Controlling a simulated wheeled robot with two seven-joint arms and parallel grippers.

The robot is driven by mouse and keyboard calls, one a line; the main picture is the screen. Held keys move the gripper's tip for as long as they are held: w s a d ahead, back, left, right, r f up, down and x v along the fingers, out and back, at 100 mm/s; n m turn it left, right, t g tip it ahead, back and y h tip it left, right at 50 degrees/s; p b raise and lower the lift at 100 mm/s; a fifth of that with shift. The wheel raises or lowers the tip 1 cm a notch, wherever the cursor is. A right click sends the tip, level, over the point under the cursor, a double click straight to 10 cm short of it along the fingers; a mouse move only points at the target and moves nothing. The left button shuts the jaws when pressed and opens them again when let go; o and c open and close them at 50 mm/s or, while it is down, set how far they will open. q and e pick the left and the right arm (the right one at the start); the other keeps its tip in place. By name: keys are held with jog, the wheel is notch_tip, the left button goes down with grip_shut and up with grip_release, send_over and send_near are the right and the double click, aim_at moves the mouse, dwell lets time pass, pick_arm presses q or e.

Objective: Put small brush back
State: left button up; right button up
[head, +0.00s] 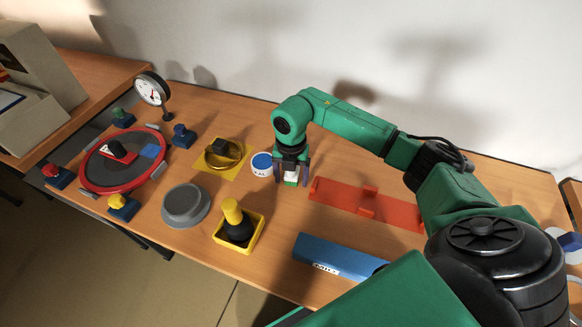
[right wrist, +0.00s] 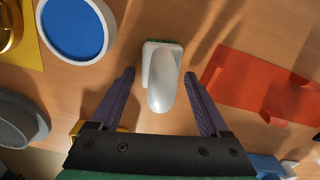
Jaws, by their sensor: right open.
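The small brush, with a white rounded handle (right wrist: 161,85) and a thin green edge at its base, stands on the wooden table. In the head view the brush (head: 291,178) shows between the fingers of my right gripper (head: 292,183). In the right wrist view my right gripper (right wrist: 158,73) is open, with one dark finger on each side of the handle and a gap on both sides. The fingers do not touch the brush. An orange-red holder (head: 340,193) with upright tabs lies just right of it; it also shows in the right wrist view (right wrist: 240,78). My left gripper is not in view.
A blue-filled white dish (head: 262,164) and a gold bowl (head: 222,155) stand left of the brush. A grey round lid (head: 186,205), a yellow tray (head: 220,240) with a black-and-yellow tool, and a blue block (head: 335,257) lie nearer. A red-rimmed disc (head: 87,170) is far left.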

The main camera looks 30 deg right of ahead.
notch_tip(320, 180, up, 5)
jog(key=shift+b, duration=1)
notch_tip(320, 180, up, 10)
jog(key=shift+s+a+f, duration=0.1)
jog(key=shift+s+f, duration=0.05)
jog(key=shift+f, duration=0.05)
jog(key=shift+f, duration=0.15)
